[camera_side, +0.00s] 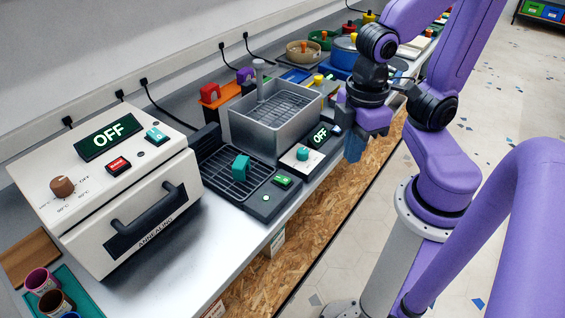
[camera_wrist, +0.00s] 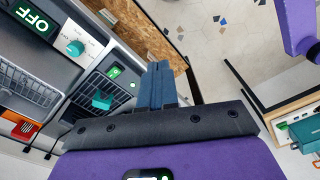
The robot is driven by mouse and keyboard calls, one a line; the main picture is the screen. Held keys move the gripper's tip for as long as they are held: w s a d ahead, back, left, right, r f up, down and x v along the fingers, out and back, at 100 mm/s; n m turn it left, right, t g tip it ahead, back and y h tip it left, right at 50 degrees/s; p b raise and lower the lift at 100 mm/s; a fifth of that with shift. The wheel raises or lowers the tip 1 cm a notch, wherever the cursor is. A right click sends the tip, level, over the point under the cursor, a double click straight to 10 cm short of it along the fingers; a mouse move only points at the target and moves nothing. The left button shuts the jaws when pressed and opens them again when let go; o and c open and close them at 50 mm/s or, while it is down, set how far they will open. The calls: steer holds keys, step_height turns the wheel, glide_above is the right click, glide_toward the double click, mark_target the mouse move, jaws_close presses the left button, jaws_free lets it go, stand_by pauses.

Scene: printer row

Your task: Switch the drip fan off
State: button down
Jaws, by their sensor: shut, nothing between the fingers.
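A black unit with a grille (camera_side: 222,176) stands between the white oven and the grey basin; I take it for the drip fan, but I see no label that says so. A small green switch (camera_side: 283,181) sits on its front panel, beside a tiny light. A teal part (camera_side: 241,166) sits on the grille. In the wrist view the same green switch (camera_wrist: 115,71) shows left of my fingers. My gripper (camera_side: 353,150) is shut and empty, above the bench's front edge, to the right of the black unit and apart from it. Its blue fingers (camera_wrist: 160,72) are together.
The grey basin (camera_side: 245,128) has a teal knob (camera_side: 302,153) and a display (camera_side: 320,136) reading OFF. The white oven (camera_side: 100,180), with a display also reading OFF, stands at the left. Pots and coloured parts crowd the bench behind. Free floor lies in front.

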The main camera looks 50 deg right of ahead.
steer(key=c, duration=1.6)
jaws_free()
steer(key=shift+s+d, duration=0.15)
steer(key=shift+s, duration=0.25)
steer(key=shift+c, duration=0.2)
steer(key=o, duration=0.5)
steer(key=shift+o, duration=1.1)
steer(key=w+a+r+m+g+h, duration=0.1)
steer(key=w+m, duration=0.4)
steer(key=w, duration=0.8)
steer(key=shift+w+a+m+g, duration=0.15)
steer(key=shift+a+m+g, duration=0.35)
steer(key=shift+a, duration=0.5)
steer(key=w+d+m+g, duration=0.2)
steer(key=w+m, duration=0.3)
steer(key=w, duration=0.6)
steer(key=m, duration=0.1)
glide_toward(282, 178)
steer(key=shift+g+y, duration=0.3)
steer(key=x, duration=0.7)
steer(key=shift+w+d+f, duration=0.1)
steer(key=shift+d+f, duration=0.1)
steer(key=shift+f, duration=0.25)
